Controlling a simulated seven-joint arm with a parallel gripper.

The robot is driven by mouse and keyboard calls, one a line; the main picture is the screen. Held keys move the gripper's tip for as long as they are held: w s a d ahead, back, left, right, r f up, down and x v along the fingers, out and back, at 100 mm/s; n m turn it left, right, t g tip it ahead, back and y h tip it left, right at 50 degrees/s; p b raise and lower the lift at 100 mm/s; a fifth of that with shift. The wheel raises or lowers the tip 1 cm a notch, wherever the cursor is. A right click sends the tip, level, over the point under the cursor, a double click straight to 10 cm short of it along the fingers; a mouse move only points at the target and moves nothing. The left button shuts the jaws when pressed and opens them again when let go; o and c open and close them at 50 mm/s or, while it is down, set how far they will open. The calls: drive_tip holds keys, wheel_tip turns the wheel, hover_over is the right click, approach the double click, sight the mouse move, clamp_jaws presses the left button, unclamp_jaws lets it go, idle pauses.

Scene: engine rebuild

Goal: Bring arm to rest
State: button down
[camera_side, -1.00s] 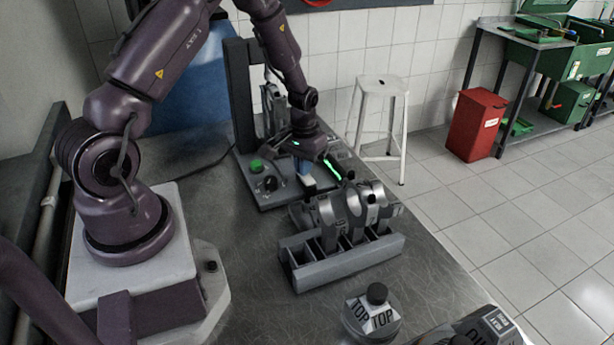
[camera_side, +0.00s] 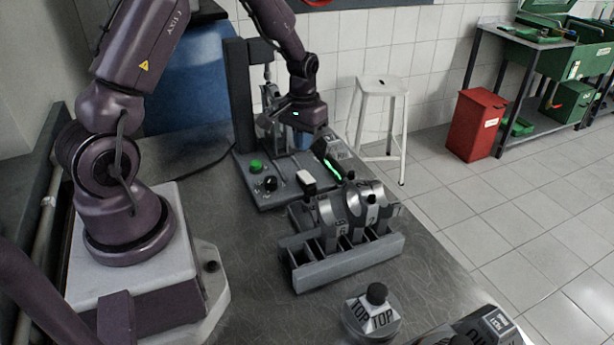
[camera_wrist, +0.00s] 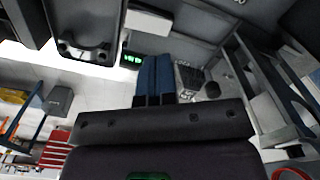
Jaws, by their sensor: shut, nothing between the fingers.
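My gripper (camera_side: 300,139) hangs above the grey base plate of the bench press (camera_side: 240,95), to the right of its upright. Its blue fingers are partly hidden in the side view. In the wrist view the two blue fingers (camera_wrist: 154,62) lie together, with nothing between them. The gripper is clear of the white switch (camera_side: 306,179) on the base plate.
A green button (camera_side: 256,166) and a black knob (camera_side: 270,184) sit on the base plate. A grey slotted rack (camera_side: 350,263) holds several metal parts in front. A piece marked TOP (camera_side: 371,315) stands nearer. A white stool (camera_side: 383,86) stands behind the table.

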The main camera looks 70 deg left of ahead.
drive_tip(key=shift+s+d, duration=0.15)
drive_tip(key=shift+s, duration=0.15)
drive_tip(key=s+d+r+m+t, duration=0.2)
drive_tip(key=s+d+r+m, duration=0.1)
drive_tip(key=s+d+r, duration=0.4)
drive_tip(key=s+d+r+m+t, duration=0.3)
drive_tip(key=s+d+r, duration=0.5)
drive_tip(key=r, duration=0.8)
drive_tip(key=d, duration=0.3)
drive_tip(key=shift+r+t, duration=0.3)
